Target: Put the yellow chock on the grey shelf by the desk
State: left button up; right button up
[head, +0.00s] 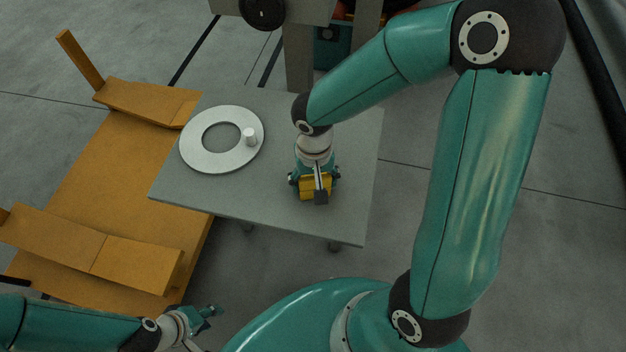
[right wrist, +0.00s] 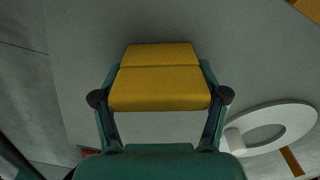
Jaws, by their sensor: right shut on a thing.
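The yellow chock (head: 309,187) is between the fingers of my right gripper (head: 315,188), which is shut on it. In the right wrist view the chock (right wrist: 157,88) sits between the two finger pads (right wrist: 160,97), with grey surface beyond it. The flat grey top (head: 270,200), which looks like the grey shelf, lies below the chock. I cannot tell whether the chock touches it. My left gripper (head: 207,313) is at the lower left, away from the chock and the grey top; its jaw opening is unclear.
A white ring with a short peg (head: 188,148) lies on the left of the grey top. An orange frame with raised flaps (head: 95,190) stands to the left. A grey structure (head: 300,60) rises behind the top.

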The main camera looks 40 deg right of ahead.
jog(key=o, duration=0.8)
jog(key=shift+f, duration=0.1)
jog(key=o, duration=0.5)
jog(key=shift+c, duration=0.2)
jog(key=shift+r, duration=0.3)
notch_tip(320, 180, up, 12)
jog(key=p, duration=0.2)
jog(key=shift+f, duration=0.15)
